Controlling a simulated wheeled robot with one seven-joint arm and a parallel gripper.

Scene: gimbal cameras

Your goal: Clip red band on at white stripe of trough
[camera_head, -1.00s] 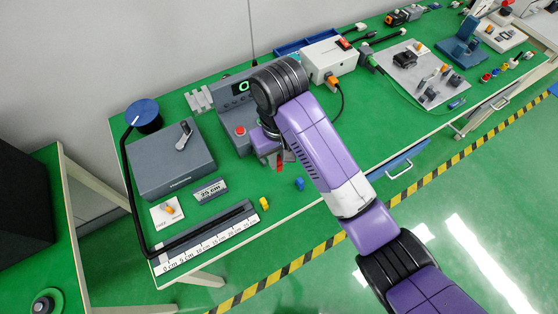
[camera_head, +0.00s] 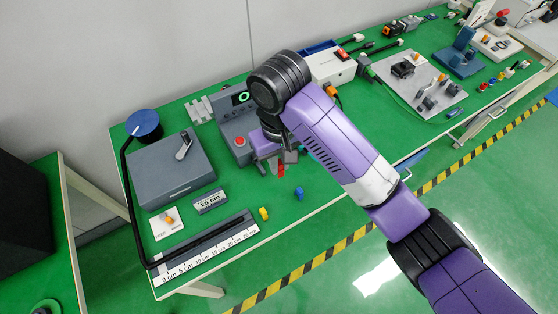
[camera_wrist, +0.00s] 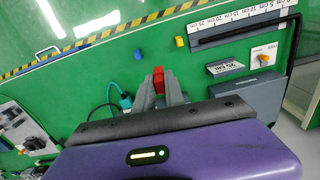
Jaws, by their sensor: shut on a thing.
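The red band (camera_head: 281,170) is a small red clip at the tips of my gripper (camera_head: 279,163). My gripper is shut on it, and it also shows in the wrist view (camera_wrist: 158,79) between the grey fingers (camera_wrist: 167,93). The dark trough (camera_head: 215,238) lies along the front left of the green table, with a white ruler (camera_head: 212,257) along its front edge. The trough is at the upper right of the wrist view (camera_wrist: 236,31). My gripper is to its right, apart from it. I cannot make out the white stripe clearly.
A yellow clip (camera_head: 263,213) and a blue clip (camera_head: 299,193) stand between my gripper and the trough. A black cable (camera_head: 130,205) runs from a blue spool (camera_head: 145,125) to the trough's left end. A grey control box (camera_head: 238,130) stands behind my gripper.

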